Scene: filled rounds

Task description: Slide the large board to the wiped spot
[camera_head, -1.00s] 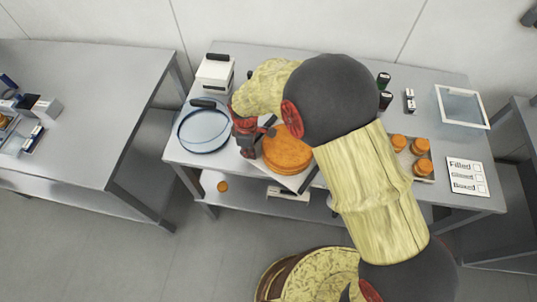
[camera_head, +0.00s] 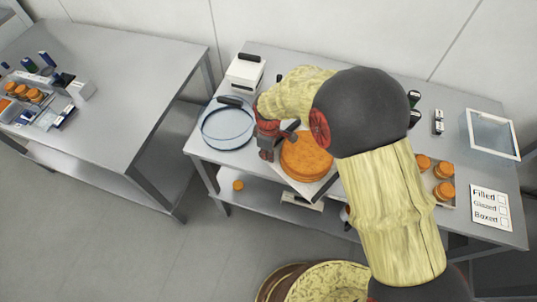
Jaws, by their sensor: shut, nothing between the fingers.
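The large board (camera_head: 303,189) is a pale flat board on the metal table, seen in the head view under a thick orange-brown round (camera_head: 306,158). Only its front and left parts show; my arm and the round hide the rest. My gripper (camera_head: 267,156) is shut and empty, pointing down at the left side of the board and round. I cannot tell whether its fingertips touch the board. I cannot make out a wiped spot on the visible tabletop (camera_head: 226,159).
A clear round lid or dish (camera_head: 228,126) lies left of my gripper, with a white box (camera_head: 245,71) behind. A tray of small rounds (camera_head: 443,190), a checklist card (camera_head: 490,207) and a white-framed pane (camera_head: 492,135) are right. Another table (camera_head: 125,95) stands left across a gap.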

